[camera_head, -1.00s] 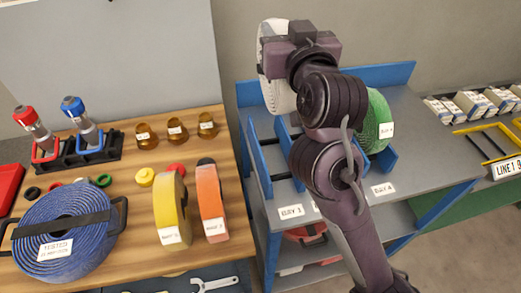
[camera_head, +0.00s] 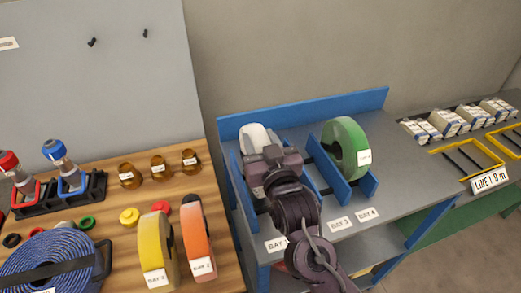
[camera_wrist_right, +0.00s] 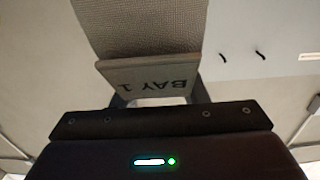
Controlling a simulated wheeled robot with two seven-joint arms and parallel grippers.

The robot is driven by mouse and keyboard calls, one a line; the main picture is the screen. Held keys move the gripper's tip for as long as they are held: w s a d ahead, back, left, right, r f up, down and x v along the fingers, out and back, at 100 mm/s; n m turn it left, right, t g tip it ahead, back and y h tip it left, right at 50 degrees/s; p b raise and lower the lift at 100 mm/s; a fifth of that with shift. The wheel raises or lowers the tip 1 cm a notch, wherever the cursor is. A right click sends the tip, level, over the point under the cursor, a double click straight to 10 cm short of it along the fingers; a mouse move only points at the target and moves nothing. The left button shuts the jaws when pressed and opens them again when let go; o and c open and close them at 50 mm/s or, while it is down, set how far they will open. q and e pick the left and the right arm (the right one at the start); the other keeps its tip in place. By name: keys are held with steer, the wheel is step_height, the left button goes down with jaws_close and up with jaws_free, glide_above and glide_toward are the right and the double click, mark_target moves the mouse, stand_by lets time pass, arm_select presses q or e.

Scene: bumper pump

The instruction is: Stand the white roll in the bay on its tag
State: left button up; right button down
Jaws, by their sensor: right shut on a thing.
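The white roll (camera_head: 254,137) is upright at the left end of the blue rack, over or in the leftmost bay. In the right wrist view its woven band (camera_wrist_right: 150,28) shows, with its tag (camera_wrist_right: 150,78) reading BAY 1. My right gripper (camera_head: 258,162) is shut on the roll from the front; the fingers (camera_wrist_right: 160,100) are mostly hidden behind the tag. The shelf label BAY 1 (camera_head: 276,244) lies in front of that bay. My wrist hides the roll's lower part, so I cannot tell whether it touches the shelf. My left gripper is not in view.
A green roll (camera_head: 345,148) stands in the right bay of the rack (camera_head: 310,107), between blue dividers. Yellow (camera_head: 158,245) and orange (camera_head: 197,240) rolls and a blue coiled hose (camera_head: 45,265) are on the wooden bench at left. The grey shelf right of the green roll is clear.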

step_height(320, 180, down, 3)
steer(key=shift+r, duration=0.1)
steer(key=shift+f, duration=0.2)
steer(key=c, duration=0.8)
jaws_free()
steer(key=shift+s+f, duration=0.1)
steer(key=shift+f, duration=0.1)
steer(key=shift+c, duration=0.2)
steer(key=shift+r, duration=0.1)
steer(key=p+v, duration=0.3)
steer(key=v, duration=0.9)
steer(key=shift+p, duration=0.35)
